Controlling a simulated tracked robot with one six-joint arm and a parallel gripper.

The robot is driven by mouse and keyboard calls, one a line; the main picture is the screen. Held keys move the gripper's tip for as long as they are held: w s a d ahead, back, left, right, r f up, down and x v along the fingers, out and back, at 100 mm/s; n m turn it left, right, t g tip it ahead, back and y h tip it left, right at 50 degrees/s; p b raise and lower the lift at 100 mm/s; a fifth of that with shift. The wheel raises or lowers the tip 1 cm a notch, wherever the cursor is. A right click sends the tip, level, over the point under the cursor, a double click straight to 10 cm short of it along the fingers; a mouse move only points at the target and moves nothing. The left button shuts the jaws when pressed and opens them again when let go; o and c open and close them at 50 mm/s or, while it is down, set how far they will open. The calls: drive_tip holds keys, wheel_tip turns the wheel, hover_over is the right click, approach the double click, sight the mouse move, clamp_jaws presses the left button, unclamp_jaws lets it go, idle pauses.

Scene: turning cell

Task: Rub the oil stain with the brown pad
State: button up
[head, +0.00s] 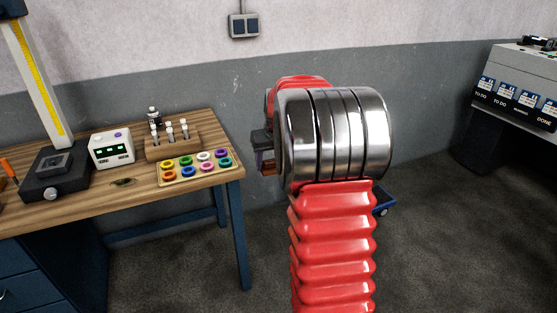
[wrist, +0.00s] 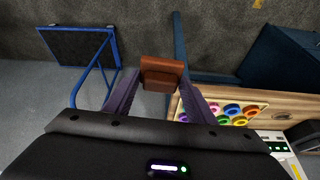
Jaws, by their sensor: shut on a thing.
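The brown pad (wrist: 161,74) is between the fingertips of my gripper (wrist: 158,82), which is shut on it. In the head view, the gripper hangs to the right of the workbench, partly hidden behind my arm, with a small brown bit of the pad (head: 268,168) showing. The oil stain (head: 122,182) is a small dark patch on the wooden workbench (head: 70,205), near its front edge and left of the ring tray. The pad is off the bench and apart from the stain.
Beside the stain are a tray of coloured rings (head: 195,166), a white meter (head: 112,149), a wooden block with pegs (head: 172,143) and a black-based height stand (head: 55,170). A blue trolley (wrist: 75,45) stands on the floor. The bench front near the stain is clear.

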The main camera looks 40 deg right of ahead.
drive_tip(key=w+a+f+n, duration=0.1)
drive_tip(key=w+a+f, duration=0.1)
drive_tip(key=a, duration=0.9)
drive_tip(key=w+a+f+n+y, duration=0.1)
drive_tip(key=w+a, duration=0.3)
drive_tip(key=a, duration=0.7)
drive_tip(key=w+a+f+n, duration=0.2)
drive_tip(key=w+a+f, duration=0.1)
drive_tip(key=a, duration=0.9)
drive_tip(key=shift+f+y, duration=0.3)
drive_tip(key=shift+f, duration=0.25)
